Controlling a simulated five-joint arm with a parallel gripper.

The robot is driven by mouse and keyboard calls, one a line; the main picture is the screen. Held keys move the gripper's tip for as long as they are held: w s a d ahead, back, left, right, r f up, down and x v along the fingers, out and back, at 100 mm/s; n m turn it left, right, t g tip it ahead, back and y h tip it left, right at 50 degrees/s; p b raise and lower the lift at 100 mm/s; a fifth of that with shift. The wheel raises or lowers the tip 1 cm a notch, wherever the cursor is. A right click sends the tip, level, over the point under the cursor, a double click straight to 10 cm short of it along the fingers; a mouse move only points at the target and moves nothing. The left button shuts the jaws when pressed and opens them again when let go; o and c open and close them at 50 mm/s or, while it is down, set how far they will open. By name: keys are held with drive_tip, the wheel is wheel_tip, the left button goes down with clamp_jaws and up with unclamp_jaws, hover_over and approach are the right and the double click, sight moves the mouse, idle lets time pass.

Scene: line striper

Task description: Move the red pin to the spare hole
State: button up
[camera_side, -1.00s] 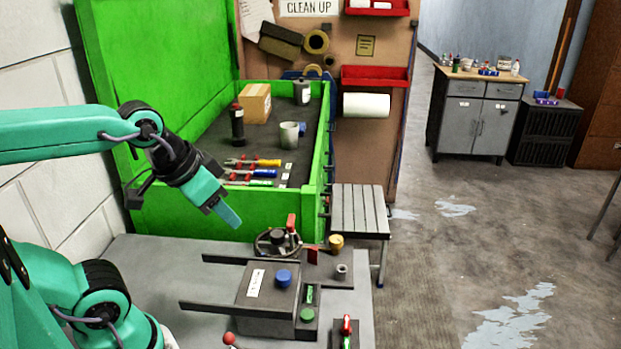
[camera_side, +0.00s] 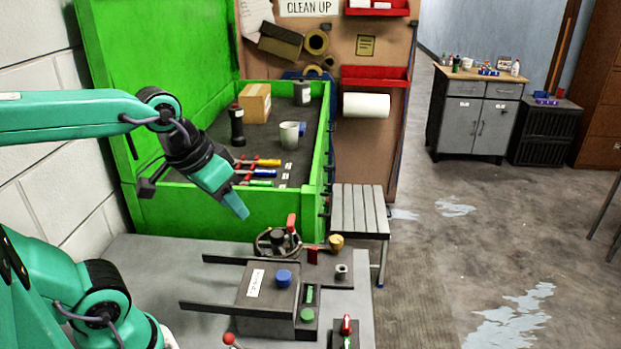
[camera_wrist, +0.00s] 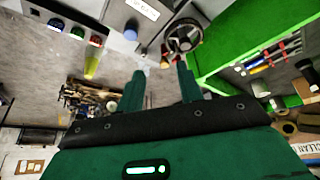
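My gripper (camera_side: 240,210) is in the air above the left part of the grey bench in the side view. In the wrist view its two fingers (camera_wrist: 160,88) stand apart with nothing between them. Several red parts show, and I cannot tell for sure which is the red pin. An upright red piece (camera_side: 291,223) stands at the handwheel (camera_side: 264,246). A small dark red piece (camera_side: 313,256) is just right of it, and a red-topped part (camera_side: 346,324) is at the front right. My gripper is apart from all of them. I cannot make out the spare hole.
A grey box with a blue knob (camera_side: 284,278) and a green button (camera_side: 307,315) sits mid-bench. A brass knob (camera_side: 336,242) and a grey fitting (camera_side: 342,271) are to the right. A green-walled bin (camera_side: 225,212) stands behind. A red ball knob (camera_side: 229,339) is in front.

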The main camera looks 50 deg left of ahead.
drive_tip(key=w+a+n+g, duration=0.2)
drive_tip(key=w+n, duration=0.2)
drive_tip(key=w, duration=0.4)
drive_tip(key=n+g, duration=0.3)
drive_tip(key=n, duration=0.1)
hover_over(291, 220)
drive_tip(key=shift+w+a+f, duration=0.1)
drive_tip(key=shift+a+f, duration=0.05)
drive_tip(key=shift+f, duration=1.35)
drive_tip(key=shift+f, duration=0.15)
drive_tip(key=shift+f, duration=4.85)
clamp_jaws()
